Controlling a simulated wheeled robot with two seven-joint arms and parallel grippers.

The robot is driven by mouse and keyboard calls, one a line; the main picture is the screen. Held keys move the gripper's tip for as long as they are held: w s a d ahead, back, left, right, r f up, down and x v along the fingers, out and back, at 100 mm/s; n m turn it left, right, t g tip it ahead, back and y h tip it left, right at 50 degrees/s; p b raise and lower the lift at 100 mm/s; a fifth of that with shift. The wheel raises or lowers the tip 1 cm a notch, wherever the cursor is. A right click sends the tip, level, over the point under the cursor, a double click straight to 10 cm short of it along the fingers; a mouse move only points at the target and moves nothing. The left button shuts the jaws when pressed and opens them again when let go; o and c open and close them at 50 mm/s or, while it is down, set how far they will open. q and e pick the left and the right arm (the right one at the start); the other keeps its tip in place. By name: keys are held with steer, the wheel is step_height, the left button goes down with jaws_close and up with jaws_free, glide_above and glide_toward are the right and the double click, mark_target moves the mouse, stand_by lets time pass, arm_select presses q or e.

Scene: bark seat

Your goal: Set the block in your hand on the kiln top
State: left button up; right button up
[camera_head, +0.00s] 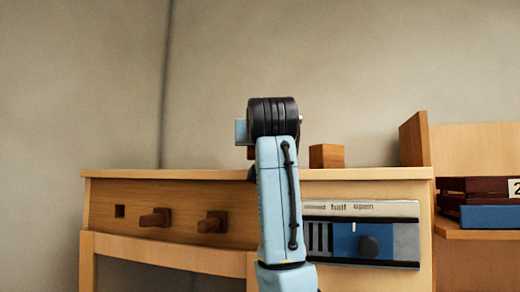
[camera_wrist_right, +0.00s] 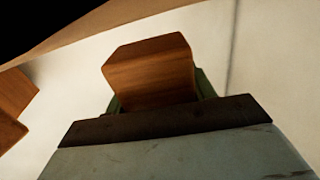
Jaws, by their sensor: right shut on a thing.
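The kiln top (camera_head: 200,174) is the flat pale wooden top of the cabinet in the head view. My right gripper (camera_wrist_right: 158,98) is shut on a reddish-brown wooden block (camera_wrist_right: 150,70), seen in the right wrist view. In the head view my right arm hides most of the gripper; a small brown patch, probably this block, shows left of the arm, close above the kiln top. I cannot tell whether the block touches the surface. My left gripper is not in view.
Another wooden block (camera_head: 326,156) stands on the kiln top, right of my arm. A taller wooden panel (camera_head: 415,140) rises at the right end. The front has wooden pegs (camera_head: 213,222) and a blue dial panel (camera_head: 362,240). Dark red trays (camera_head: 470,185) sit farther right. The top's left part is clear.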

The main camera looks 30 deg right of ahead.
steer(key=shift+s+f, duration=0.1)
steer(key=shift+f, duration=0.5)
steer(key=shift+d+f, duration=0.1)
steer(key=shift+f, duration=0.55)
steer(key=o, duration=1)
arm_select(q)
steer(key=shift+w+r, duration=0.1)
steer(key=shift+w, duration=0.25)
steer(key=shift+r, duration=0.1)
arm_select(e)
steer(key=shift+r, duration=0.15)
